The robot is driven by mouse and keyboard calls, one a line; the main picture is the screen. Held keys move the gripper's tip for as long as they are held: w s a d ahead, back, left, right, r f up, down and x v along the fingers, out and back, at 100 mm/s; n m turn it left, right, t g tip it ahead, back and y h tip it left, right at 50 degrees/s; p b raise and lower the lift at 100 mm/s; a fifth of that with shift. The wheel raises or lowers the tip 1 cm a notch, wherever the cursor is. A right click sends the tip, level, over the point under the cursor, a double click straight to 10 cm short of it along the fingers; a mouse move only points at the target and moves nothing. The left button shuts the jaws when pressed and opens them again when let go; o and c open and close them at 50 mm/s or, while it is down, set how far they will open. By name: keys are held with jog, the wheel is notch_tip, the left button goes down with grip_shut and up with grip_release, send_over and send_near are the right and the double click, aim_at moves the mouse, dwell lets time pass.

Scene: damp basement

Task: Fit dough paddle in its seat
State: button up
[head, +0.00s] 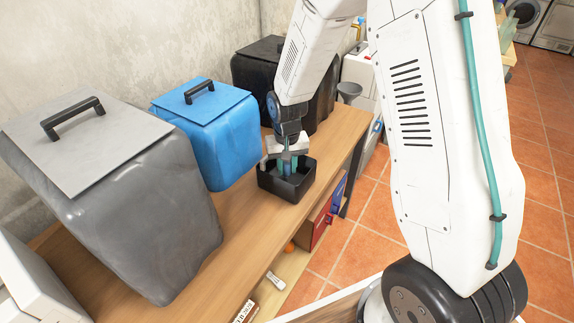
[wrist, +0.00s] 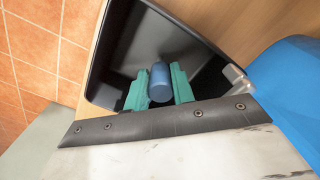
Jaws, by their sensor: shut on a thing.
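My gripper (head: 289,165) reaches down into a black open box (head: 285,195) on the wooden bench. In the wrist view its two teal fingers (wrist: 159,88) are shut on a blue rounded cylinder (wrist: 160,76), which I take to be the dough paddle or its handle. The cylinder is inside the outline of the black box (wrist: 110,50). Its lower end and the seat are hidden, so I cannot tell whether they touch. A small grey metal piece (wrist: 237,80) shows at the box's rim beside the gripper.
A blue lidded bin (head: 215,135), a grey lidded bin (head: 130,200) and a black lidded bin (head: 262,70) stand along the wall side of the bench (head: 235,240). A lower shelf holds a red box (head: 321,225). Tiled floor (head: 375,195) lies to the right.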

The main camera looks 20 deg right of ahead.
aim_at(287, 163)
jog(key=shift+f, duration=0.85)
jog(key=o, duration=1)
jog(key=shift+o, duration=0.2)
jog(key=shift+r, duration=0.1)
notch_tip(287, 163, up, 8)
jog(key=shift+f, duration=0.2)
jog(key=s+d+r+n, duration=0.1)
jog(key=s+r, duration=1)
jog(key=s, duration=0.3)
jog(key=s+d+r+n+t, duration=0.1)
jog(key=s+d+r, duration=0.1)
jog(key=s+r, duration=0.8)
jog(key=s, duration=0.5)
jog(key=shift+s+r, duration=0.3)
jog(key=shift+r, duration=0.05)
